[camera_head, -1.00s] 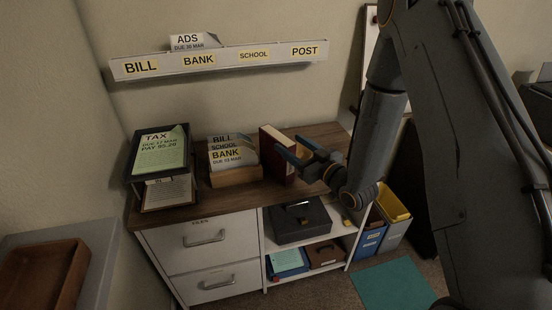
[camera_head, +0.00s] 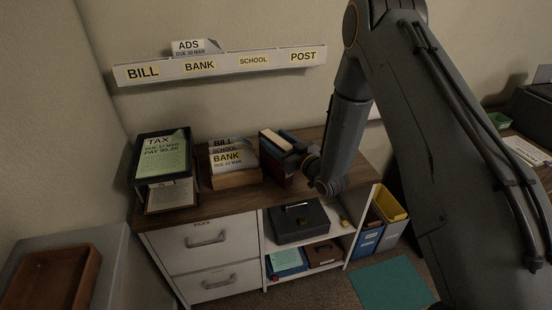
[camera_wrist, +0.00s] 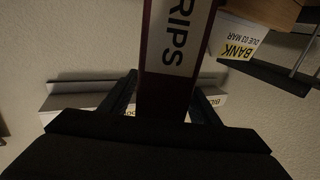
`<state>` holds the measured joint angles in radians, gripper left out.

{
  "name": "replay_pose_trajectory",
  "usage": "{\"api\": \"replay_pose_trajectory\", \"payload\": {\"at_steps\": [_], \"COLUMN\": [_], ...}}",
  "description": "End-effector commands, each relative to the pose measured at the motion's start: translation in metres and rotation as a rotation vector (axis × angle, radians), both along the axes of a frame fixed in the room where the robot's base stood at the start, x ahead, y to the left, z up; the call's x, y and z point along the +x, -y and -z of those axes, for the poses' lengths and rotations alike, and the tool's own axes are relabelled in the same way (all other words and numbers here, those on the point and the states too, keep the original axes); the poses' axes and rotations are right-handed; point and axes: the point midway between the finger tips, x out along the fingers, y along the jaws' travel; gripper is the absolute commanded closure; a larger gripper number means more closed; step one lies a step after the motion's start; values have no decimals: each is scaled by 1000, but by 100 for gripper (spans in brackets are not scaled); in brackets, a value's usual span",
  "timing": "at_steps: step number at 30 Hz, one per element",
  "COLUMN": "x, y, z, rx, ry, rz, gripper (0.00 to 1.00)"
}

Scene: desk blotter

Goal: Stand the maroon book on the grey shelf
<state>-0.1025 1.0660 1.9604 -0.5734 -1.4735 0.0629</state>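The maroon book (camera_head: 265,146) stands upright on the brown desk top, right of the letter holder. In the wrist view the maroon book (camera_wrist: 160,95) rises between my fingers, with a white label reading "RIPS" on its spine. My gripper (camera_head: 281,144) is at the book, with one finger on each side of it. The wrist view also shows my gripper (camera_wrist: 163,88). The fingers lie very close to the book's sides, and I cannot tell whether they press on it. Pale shelf boards (camera_head: 335,232) show under the desk top; I cannot tell whether these are the grey shelf.
A wooden letter holder (camera_head: 236,180) stands close left of the book, and a black paper tray (camera_head: 139,176) is farther left. A labelled rail (camera_head: 225,66) runs along the wall. A dark box (camera_head: 299,222) sits on the upper shelf board. The desk top's right end is partly clear.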

Motion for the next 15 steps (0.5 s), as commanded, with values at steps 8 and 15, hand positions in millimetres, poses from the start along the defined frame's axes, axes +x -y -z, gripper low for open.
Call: {"api": "replay_pose_trajectory", "payload": {"at_steps": [8,15], "x": [0,0], "y": [0,0], "z": [0,-1], "rx": [0,1], "ry": [0,3], "rz": [0,0], "gripper": [92,100]}}
